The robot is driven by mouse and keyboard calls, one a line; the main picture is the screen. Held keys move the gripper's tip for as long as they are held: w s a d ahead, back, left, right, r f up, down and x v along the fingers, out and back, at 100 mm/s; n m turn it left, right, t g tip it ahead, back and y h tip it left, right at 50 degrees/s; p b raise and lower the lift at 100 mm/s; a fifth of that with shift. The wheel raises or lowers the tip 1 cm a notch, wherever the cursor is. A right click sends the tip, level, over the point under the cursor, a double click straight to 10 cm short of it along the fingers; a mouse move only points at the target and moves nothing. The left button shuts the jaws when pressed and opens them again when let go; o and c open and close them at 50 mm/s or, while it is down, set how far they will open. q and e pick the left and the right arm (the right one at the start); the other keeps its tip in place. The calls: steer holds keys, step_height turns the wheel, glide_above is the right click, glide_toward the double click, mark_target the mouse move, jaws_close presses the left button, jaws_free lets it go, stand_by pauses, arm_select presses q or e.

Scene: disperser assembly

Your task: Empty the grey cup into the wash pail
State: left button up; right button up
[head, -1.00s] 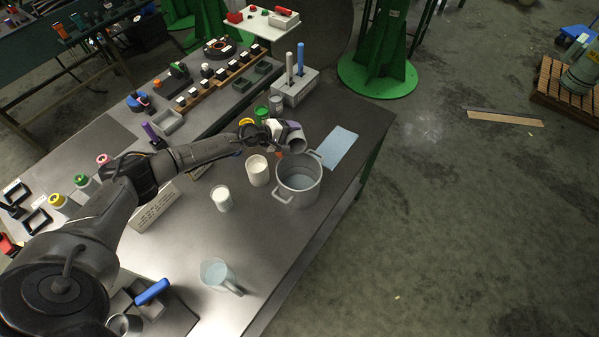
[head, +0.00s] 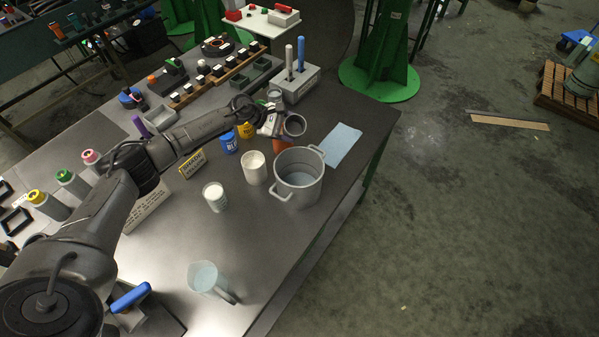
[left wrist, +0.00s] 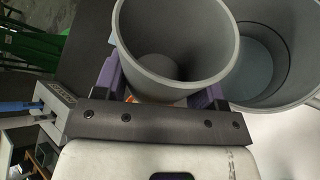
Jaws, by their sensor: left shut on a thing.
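My left gripper (head: 276,122) is shut on the grey cup (head: 294,125), beyond the wash pail's back rim. The cup's mouth faces up toward the head camera, with little tilt to be seen. In the left wrist view the cup (left wrist: 178,50) sits between the purple fingers, and its inside looks bare down to a grey bottom. The wash pail (head: 284,188) is a grey pot with two handles, standing on the table with pale blue-grey liquid inside. In the left wrist view the pail (left wrist: 307,60) is just right of the cup. My right gripper is out of view.
A white tub (head: 254,168), a white cup (head: 215,197) and a clear jug (head: 205,278) stand left of and in front of the pail. A blue cloth (head: 341,143) lies right of the pail by the table edge.

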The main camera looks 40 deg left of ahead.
arm_select(q)
steer(key=shift+w+a+f+n+g+h+b, duration=0.4)
steer(key=shift+f+n+h+b, duration=0.3)
steer(key=shift+b, duration=1.65)
steer(key=shift+w+a+f+n+g+h+b, duration=0.45)
steer(key=shift+f+b, duration=0.5)
steer(key=shift+b, duration=1.4)
steer(key=shift+w+a+f+n+g+h+b, duration=0.3)
steer(key=shift+f+n+h+b, duration=0.45)
steer(key=shift+b, duration=1.6)
steer(key=shift+f+t, duration=0.1)
steer(key=shift+t, duration=0.25)
